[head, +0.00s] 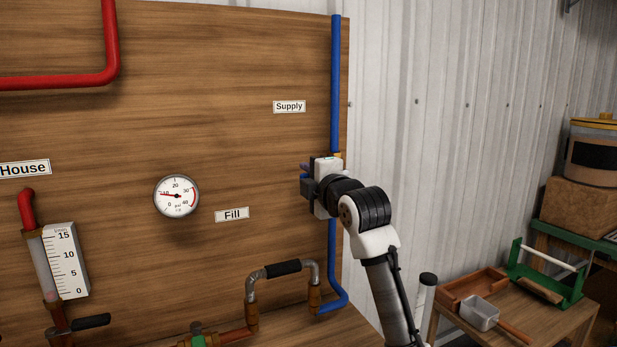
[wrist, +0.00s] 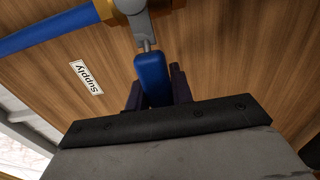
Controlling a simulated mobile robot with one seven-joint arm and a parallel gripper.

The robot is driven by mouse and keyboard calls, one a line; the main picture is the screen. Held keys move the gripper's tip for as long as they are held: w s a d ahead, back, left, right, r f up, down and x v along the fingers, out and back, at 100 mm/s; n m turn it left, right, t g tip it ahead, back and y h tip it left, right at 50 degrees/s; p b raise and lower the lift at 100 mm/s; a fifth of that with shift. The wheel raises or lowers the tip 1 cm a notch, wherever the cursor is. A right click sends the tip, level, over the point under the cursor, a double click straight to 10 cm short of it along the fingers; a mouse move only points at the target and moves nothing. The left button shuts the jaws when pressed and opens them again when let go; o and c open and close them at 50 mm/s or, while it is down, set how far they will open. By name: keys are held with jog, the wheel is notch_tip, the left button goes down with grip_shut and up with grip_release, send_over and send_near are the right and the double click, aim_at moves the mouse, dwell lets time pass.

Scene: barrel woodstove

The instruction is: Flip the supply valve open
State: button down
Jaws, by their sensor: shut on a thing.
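The supply valve sits on the vertical blue pipe (head: 335,85) below the white Supply label (head: 289,106). A grey stem (wrist: 147,35) joins the handle to the valve body beside a brass fitting (wrist: 92,12). The handle stands roughly crosswise to the blue pipe (wrist: 40,30).
A pressure gauge (head: 176,196) and a Fill label (head: 232,214) are on the wooden panel to the left. A black-handled pipe loop (head: 283,268) stands below. A side table (head: 550,307) with a wooden tray (head: 470,287) and green rack (head: 548,270) is at the right.

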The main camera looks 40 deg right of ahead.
jog(key=shift+r, duration=0.15)
jog(key=s+d+r+m+p, duration=0.1)
jog(key=d+r+m+p, duration=0.2)
jog(key=m, duration=0.9)
jog(key=shift+d+r+p, duration=0.4)
jog(key=shift+r+p, duration=1.3)
jog(key=shift+p, duration=0.5)
jog(key=c, duration=1.4)
grip_release()
jog(key=shift+o, duration=1)
jog(key=shift+r, duration=0.15)
